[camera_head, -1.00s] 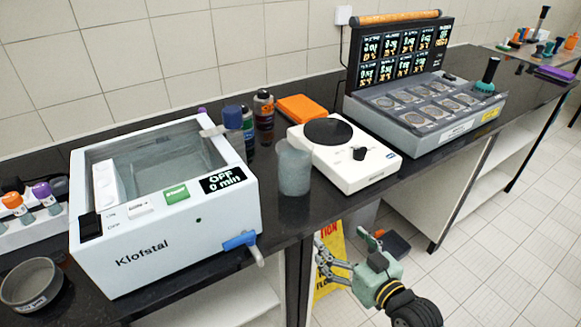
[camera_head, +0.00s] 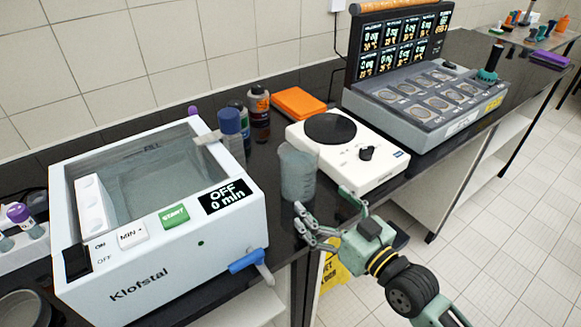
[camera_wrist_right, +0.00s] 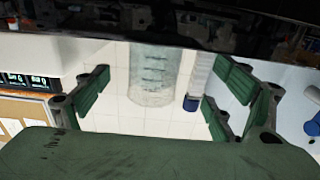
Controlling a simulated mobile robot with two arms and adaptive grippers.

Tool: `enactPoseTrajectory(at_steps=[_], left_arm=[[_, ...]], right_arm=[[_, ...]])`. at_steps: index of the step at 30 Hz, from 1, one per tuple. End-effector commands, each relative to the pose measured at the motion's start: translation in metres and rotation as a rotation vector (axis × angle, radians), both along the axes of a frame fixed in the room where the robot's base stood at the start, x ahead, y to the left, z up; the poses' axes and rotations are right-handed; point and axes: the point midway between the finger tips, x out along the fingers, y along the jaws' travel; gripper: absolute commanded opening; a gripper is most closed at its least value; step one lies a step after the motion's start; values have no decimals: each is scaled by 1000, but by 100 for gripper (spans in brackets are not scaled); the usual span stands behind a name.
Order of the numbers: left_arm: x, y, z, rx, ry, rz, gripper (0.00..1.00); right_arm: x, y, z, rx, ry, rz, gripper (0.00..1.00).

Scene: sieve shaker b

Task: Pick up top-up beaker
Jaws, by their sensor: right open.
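The top-up beaker (camera_head: 298,174), a clear grey-blue cup, stands upright on the black counter between the Klofstal bath and the white hotplate-like device. In the right wrist view the beaker (camera_wrist_right: 152,78), with graduation marks, shows beyond and between the fingers. My right gripper (camera_head: 325,210) is open and empty, in front of the beaker near the counter's front edge, its fingers pointing toward it. It looks apart from the beaker. My left gripper is not in view.
The Klofstal bath (camera_head: 150,262), with a blue tap (camera_head: 248,262), stands left of the beaker. The white device (camera_head: 368,177) stands close on the right. Bottles (camera_head: 259,112) and an orange box (camera_head: 298,102) are behind. The counter just before the beaker is narrow.

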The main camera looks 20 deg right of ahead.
Motion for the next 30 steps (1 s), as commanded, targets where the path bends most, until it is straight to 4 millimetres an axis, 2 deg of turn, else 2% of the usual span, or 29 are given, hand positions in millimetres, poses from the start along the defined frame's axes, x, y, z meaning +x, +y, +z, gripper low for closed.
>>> enactPoseTrajectory(at_steps=[5, 11, 19, 28, 30], left_arm=[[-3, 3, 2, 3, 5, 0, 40], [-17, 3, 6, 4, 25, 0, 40], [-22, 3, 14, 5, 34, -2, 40], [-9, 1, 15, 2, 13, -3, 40], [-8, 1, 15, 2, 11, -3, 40]], right_arm=[[12, 3, 2, 1, -3, -1, 88], [33, 9, 3, 1, -2, 0, 88], [70, 17, 3, 2, -2, -1, 88], [76, 19, 1, 0, 0, 0, 88], [76, 19, 1, 0, 0, 0, 83]])
